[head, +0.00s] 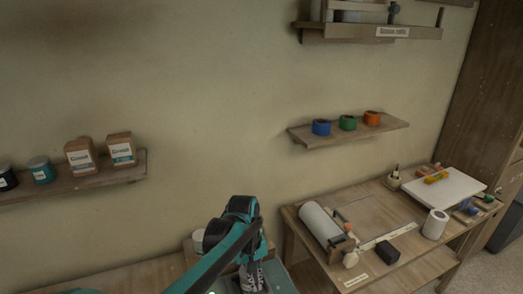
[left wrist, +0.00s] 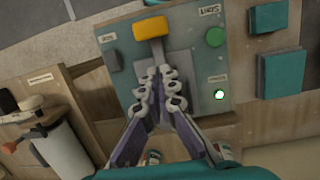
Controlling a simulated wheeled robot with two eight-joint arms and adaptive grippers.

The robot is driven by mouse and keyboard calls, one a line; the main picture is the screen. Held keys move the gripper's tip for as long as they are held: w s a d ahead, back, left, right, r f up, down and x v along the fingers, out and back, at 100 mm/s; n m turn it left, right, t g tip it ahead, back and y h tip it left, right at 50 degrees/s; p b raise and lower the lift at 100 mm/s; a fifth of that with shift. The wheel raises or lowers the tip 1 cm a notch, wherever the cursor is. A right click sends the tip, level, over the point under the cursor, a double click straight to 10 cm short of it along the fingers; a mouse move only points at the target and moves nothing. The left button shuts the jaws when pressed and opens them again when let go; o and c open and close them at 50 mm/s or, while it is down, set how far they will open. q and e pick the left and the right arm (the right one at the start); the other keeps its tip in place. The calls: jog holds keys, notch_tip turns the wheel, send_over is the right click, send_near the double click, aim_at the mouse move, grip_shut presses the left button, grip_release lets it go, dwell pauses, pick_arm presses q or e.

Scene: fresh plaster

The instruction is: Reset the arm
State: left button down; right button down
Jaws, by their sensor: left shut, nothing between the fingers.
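My left arm comes in at the bottom of the head view, and its gripper (head: 250,277) points down over a grey-green panel. In the left wrist view the left gripper (left wrist: 158,78) has its fingertips together, with nothing seen between them. Just beyond the tips is a lever with a yellow-orange handle (left wrist: 151,28) on the panel (left wrist: 190,20). I cannot tell whether the tips touch the lever's stem. A green button (left wrist: 215,37) and a small lit lamp (left wrist: 219,95) are on the panel's right side. My right gripper is not seen.
A wooden table (head: 377,273) at right holds a white roll (head: 320,223), a white board and small tools. Wall shelves carry tape rolls (head: 348,123) and paint containers (head: 81,155). Teal blocks (left wrist: 282,73) are right of the panel in the wrist view.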

pick_arm(q)
jog(key=s+a+m+t+y+b, duration=0.1)
jog(key=s+a+m+t+b, duration=0.3)
jog(key=s+a+t, duration=0.5)
jog(key=s+a, duration=0.4)
jog(key=a, duration=0.3)
jog(key=shift+s+f, duration=0.2)
jog(key=shift+f, duration=0.15)
